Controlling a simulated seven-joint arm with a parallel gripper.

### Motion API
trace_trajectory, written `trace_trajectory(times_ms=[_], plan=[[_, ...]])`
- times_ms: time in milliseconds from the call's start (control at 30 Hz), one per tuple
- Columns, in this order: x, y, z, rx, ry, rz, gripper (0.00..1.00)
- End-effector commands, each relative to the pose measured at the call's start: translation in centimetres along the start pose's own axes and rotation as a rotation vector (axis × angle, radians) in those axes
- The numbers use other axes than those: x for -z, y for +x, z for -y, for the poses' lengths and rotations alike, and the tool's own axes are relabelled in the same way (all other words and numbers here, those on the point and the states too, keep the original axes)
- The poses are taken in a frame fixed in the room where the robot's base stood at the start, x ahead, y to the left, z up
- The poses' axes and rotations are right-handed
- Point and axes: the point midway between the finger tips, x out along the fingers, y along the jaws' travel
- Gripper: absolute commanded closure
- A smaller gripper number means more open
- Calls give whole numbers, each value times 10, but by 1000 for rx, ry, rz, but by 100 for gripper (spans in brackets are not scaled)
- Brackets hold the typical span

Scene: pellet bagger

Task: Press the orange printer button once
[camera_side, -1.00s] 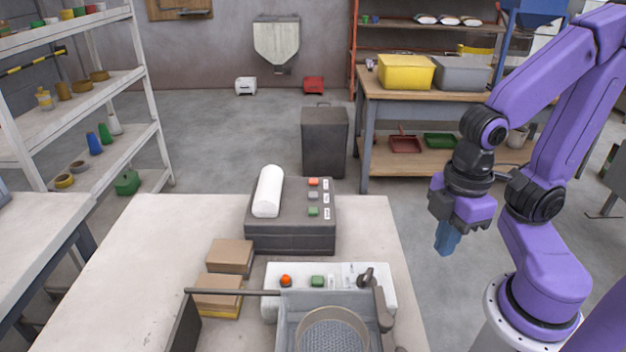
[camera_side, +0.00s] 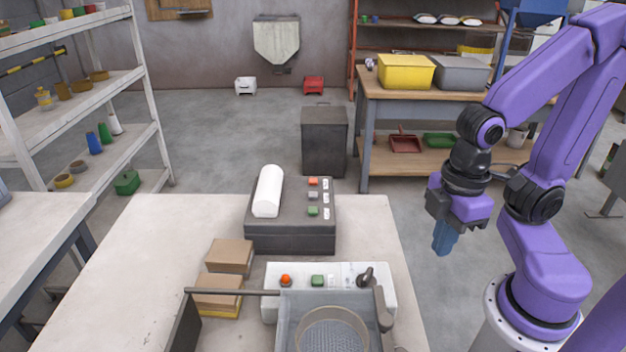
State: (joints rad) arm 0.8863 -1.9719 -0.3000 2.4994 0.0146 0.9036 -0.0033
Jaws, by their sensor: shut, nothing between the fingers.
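The printer (camera_side: 290,240) is a dark grey box with a white paper roll (camera_side: 268,192) on its top left. On its top right is a column of buttons: the orange button (camera_side: 313,182) at the back, a grey one (camera_side: 313,195) in the middle and a green one (camera_side: 313,211) at the front, each beside a white label. My gripper (camera_side: 445,240) points down with its blue fingers shut and empty. It hangs in the air to the right of the printer, beyond the table's right edge, well apart from the buttons.
Cardboard boxes (camera_side: 230,257) lie left. The table's left side (camera_side: 140,270) is clear.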

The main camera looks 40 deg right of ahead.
Motion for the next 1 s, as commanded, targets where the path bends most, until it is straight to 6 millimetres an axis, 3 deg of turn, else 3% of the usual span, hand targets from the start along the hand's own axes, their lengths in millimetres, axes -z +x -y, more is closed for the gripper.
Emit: trace_trajectory(times_ms=[467,767,1000], plan=[[78,0,-32,123,310,-169,100],[130,-4,-74,164,548,-309,100],[164,-8,-117,167,746,-427,100]])
